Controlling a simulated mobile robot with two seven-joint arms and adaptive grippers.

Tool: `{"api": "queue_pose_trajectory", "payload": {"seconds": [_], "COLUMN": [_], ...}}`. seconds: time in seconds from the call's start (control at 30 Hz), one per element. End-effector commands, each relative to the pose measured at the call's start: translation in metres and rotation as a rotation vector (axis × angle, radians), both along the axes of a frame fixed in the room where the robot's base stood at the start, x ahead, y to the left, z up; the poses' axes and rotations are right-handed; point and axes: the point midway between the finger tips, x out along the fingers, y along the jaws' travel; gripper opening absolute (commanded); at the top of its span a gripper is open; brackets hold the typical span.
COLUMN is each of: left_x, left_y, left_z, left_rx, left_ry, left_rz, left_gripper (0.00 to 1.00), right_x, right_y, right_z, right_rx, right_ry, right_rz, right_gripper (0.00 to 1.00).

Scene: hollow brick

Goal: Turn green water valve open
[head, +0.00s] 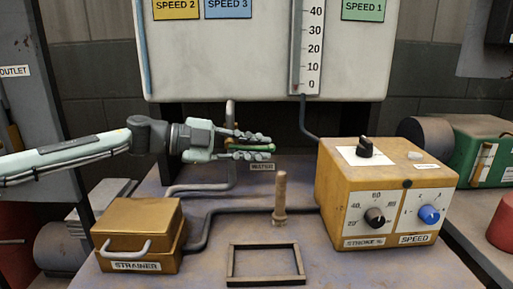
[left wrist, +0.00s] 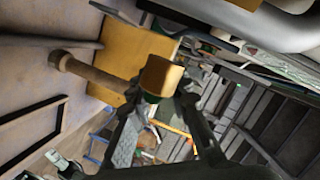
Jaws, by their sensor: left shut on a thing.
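The green water valve handle (head: 262,148) sits on a pipe in front of the white panel, above a WATER label (head: 262,167). My left gripper (head: 250,147) reaches in from the left and is shut on the green handle, with one finger above it and one below. The handle lies about level and points right, and its end shows past the fingers. In the left wrist view, a yellow-brown piece (left wrist: 160,76) shows at the fingertips (left wrist: 166,105), with a little green near it. My right gripper is not in view.
A yellow box with STROKE and SPEED knobs (head: 383,213) stands right, a yellow STRAINER box (head: 138,238) at left front. A wooden peg (head: 280,196) stands upright behind an empty dark frame (head: 266,245). Grey pipes (head: 222,209) run across the table. A scale tube (head: 310,50) hangs above.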

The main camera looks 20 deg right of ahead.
Motion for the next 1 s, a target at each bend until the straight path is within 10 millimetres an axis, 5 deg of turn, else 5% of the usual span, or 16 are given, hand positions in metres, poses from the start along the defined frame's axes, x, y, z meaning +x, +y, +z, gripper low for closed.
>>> {"api": "queue_pose_trajectory", "payload": {"seconds": [0.13, 0.53, 0.87, 0.9, 1.0], "left_x": [-0.001, -0.001, -0.001, -0.001, 0.000], "left_y": [0.000, 0.003, 0.003, 0.003, 0.003], "left_z": [-0.002, 0.018, 0.021, 0.021, 0.021], "left_rx": [-0.039, -0.347, -0.358, -0.358, -0.357], "left_ry": [0.016, 0.101, 0.103, 0.103, 0.103], "left_rz": [-0.003, -0.006, -0.006, -0.006, -0.005], "left_gripper": [0.00, 0.00, 0.00, 0.22, 0.31], "right_x": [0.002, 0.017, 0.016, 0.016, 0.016], "right_y": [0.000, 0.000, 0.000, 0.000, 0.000], "right_z": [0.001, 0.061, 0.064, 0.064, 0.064], "right_rx": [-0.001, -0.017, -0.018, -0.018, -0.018], "right_ry": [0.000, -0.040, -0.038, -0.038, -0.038], "right_rz": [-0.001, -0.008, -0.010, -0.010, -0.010], "right_gripper": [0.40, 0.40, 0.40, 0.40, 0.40]}}
